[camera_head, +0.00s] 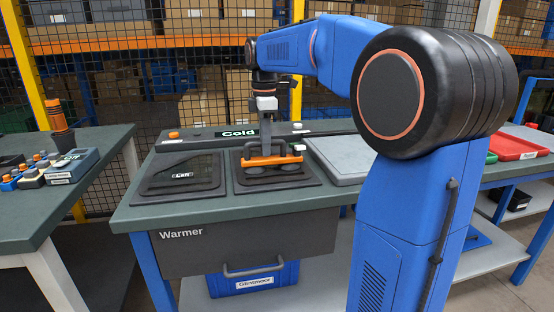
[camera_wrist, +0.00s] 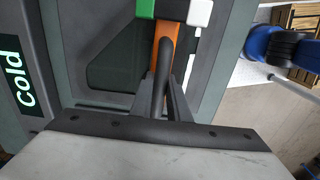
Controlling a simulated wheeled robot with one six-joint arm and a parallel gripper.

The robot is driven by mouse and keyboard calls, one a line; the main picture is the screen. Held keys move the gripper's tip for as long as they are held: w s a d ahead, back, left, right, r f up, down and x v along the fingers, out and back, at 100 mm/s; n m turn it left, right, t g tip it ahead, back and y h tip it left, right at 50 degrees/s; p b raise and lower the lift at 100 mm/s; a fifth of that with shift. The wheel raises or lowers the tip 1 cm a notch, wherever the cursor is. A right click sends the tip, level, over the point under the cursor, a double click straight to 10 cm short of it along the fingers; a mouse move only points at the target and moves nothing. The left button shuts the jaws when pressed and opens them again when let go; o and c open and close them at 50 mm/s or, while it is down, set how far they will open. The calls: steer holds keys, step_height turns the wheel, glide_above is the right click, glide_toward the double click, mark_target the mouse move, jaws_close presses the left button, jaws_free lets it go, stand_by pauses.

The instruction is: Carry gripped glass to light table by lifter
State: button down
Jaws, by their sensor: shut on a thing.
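The lifter's dark cups rest on or just above a dark glass pane (camera_head: 250,185) at the middle of the green bench; I cannot tell if there is a gap.
A console reading "Cold" (camera_head: 237,133) runs along the bench's back. A "Warmer" drawer (camera_head: 215,245) is below, over a blue bin (camera_head: 255,279). A side bench (camera_head: 85,140) with tools stands left, a red tray (camera_head: 515,147) far right. Wire mesh closes the back.

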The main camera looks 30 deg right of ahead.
steer(key=shift+r, duration=0.1)
steer(key=shift+r, duration=4.8)
steer(key=s+d, duration=0.3)
steer(key=d, duration=1)
steer(key=shift+s+d, duration=0.2)
steer(key=shift+d, duration=0.15)
steer(key=shift+d, duration=0.1)
steer(key=s+d, duration=0.3)
steer(key=d, duration=1)
steer(key=shift+s+d, duration=0.15)
steer(key=shift+s, duration=0.05)
steer(key=s+d, duration=0.1)
steer(key=d, duration=0.5)
steer(key=shift+s, duration=0.2)
